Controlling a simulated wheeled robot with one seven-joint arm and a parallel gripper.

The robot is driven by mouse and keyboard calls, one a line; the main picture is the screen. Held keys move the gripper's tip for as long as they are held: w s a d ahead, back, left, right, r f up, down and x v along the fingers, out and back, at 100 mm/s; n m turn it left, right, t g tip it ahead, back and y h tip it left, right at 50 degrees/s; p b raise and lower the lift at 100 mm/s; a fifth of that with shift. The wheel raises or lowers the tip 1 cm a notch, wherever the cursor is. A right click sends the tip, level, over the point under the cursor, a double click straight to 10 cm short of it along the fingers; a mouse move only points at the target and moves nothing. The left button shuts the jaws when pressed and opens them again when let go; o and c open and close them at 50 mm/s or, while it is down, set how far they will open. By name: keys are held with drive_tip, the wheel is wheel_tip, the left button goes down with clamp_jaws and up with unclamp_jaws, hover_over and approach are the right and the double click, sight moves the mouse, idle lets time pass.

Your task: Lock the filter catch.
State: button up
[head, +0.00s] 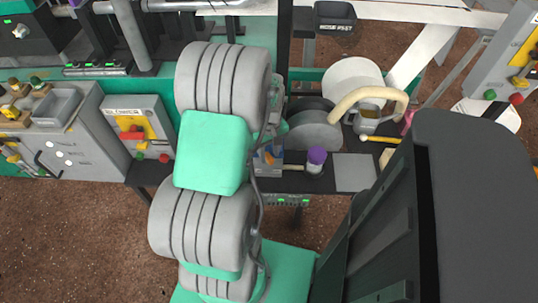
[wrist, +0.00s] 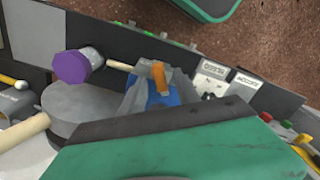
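In the head view the orange lever (head: 269,157) and blue block show only partly, just right of my arm. I cannot tell from its pose whether the catch is locked. A green body with a dark edge, which looks like part of my own arm or gripper, fills the bottom of the wrist view, in front of the block. I cannot tell whether anything is held.
A purple knob (head: 316,157) stands right of the block, near a grey drum (head: 313,131) and a beige hose (head: 372,98). A flat grey plate (head: 355,172) lies further right. Brown floor is open in front.

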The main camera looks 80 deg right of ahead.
drive_tip(key=shift+f, duration=0.4)
clamp_jaws()
idle(0.4)
